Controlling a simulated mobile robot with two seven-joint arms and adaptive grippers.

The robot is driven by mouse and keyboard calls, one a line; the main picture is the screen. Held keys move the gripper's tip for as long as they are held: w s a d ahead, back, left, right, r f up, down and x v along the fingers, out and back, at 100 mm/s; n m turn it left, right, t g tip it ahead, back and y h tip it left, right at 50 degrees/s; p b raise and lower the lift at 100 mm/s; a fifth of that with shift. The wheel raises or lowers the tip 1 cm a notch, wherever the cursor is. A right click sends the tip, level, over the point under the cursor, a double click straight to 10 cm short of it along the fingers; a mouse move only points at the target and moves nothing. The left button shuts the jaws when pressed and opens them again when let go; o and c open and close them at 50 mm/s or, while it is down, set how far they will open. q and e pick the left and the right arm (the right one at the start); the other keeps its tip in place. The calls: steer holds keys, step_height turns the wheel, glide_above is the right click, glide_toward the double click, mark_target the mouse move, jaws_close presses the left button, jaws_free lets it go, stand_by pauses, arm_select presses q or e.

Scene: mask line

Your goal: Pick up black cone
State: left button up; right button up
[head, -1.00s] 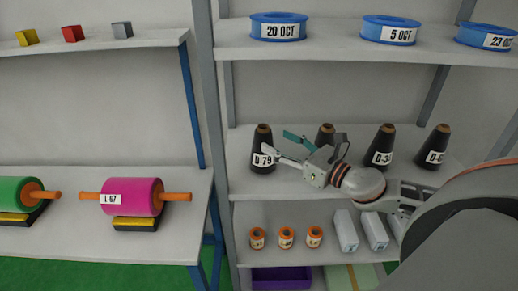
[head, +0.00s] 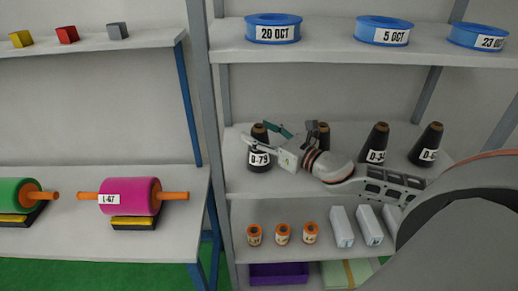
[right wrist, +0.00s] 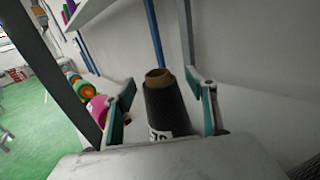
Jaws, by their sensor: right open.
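Several black cones with brown tops stand upright on the middle shelf (head: 330,182). The leftmost cone (head: 259,161) has a label reading D-79. It also stands between the open fingers in the right wrist view (right wrist: 165,108), with part of its label showing and its base hidden by the gripper body. My right gripper (head: 262,138) is open, its fingers at either side of the upper part of this cone. A second cone (head: 323,136) is mostly hidden behind my right gripper and arm. Two more cones, one at D-34 (head: 376,143) and one at the far right (head: 428,144), stand clear. My left gripper is not in view.
Blue rolls (head: 273,28) with date labels lie on the shelf above. Small orange spools (head: 283,234) and white boxes (head: 342,227) stand on the shelf below. A grey upright post (head: 209,130) is just left of the D-79 cone. A pink roll (head: 130,196) lies on the left shelf.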

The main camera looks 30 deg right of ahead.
steer(key=shift+w, duration=0.2)
steer(key=shift+c, duration=0.3)
jaws_close()
